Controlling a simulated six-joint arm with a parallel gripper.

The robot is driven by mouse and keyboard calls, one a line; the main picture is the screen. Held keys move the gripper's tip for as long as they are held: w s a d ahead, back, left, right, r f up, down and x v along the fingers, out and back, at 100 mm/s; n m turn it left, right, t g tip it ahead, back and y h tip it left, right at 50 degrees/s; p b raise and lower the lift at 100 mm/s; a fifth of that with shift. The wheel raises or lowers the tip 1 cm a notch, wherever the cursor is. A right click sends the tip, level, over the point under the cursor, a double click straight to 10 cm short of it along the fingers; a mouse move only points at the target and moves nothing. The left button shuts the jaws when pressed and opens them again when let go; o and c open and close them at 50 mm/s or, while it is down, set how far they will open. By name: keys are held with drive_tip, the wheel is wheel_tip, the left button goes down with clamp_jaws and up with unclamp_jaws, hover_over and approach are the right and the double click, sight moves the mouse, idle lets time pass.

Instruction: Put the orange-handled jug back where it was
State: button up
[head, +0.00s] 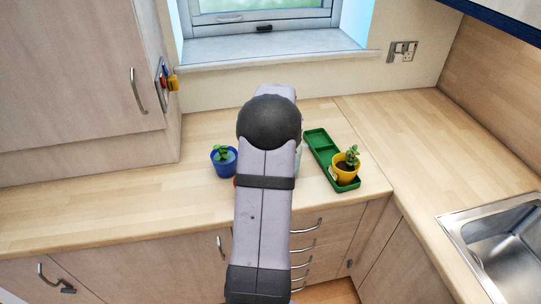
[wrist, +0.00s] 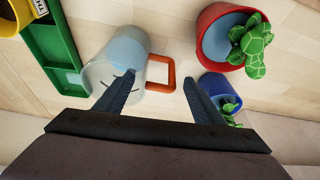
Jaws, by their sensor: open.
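The jug (wrist: 118,62) is pale grey-blue with an orange handle (wrist: 170,74), seen from above in the wrist view. In the head view my arm hides nearly all of it. My gripper (wrist: 160,84) is open, with its two fingers pointing toward the jug. The left finger overlaps the jug's body in the picture, and the handle shows between the two fingertips. Nothing is held. I cannot tell whether a finger touches the jug. The green tray (head: 321,146) lies right beside the jug; its edge also shows in the wrist view (wrist: 48,42).
A yellow plant pot (head: 345,174) stands on the tray's near end. A blue plant pot (head: 224,165) stands left of my arm. A red plant pot (wrist: 228,37) stands close to the handle side. The counter (head: 400,125) is clear toward the sink (head: 500,245).

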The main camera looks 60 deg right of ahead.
drive_tip(key=b+v, duration=0.2)
drive_tip(key=v, duration=0.9)
drive_tip(key=shift+s+r+b, duration=0.2)
drive_tip(key=shift+r+b, duration=0.05)
drive_tip(key=shift+b, duration=0.1)
drive_tip(key=shift+a, duration=0.2)
drive_tip(key=w+a+f+n+g+y, duration=0.15)
drive_tip(key=w+a+f, duration=0.25)
drive_tip(key=a, duration=0.8)
drive_tip(key=w+a+f+n+t+y, duration=0.1)
drive_tip(key=w+a+f+n, duration=0.25)
drive_tip(key=a, duration=0.95)
drive_tip(key=s+a+f+n+g, duration=0.1)
drive_tip(key=s+a+f, duration=0.2)
drive_tip(key=a, duration=0.6)
drive_tip(key=s+a+f+n+g, duration=0.1)
drive_tip(key=s+a+f+n, duration=0.1)
drive_tip(key=s+a, duration=0.5)
drive_tip(key=a+f, duration=0.1)
drive_tip(key=a, duration=0.2)
drive_tip(key=shift+f, duration=0.4)
drive_tip(key=shift+s+g, duration=0.15)
drive_tip(key=shift+g, duration=0.1)
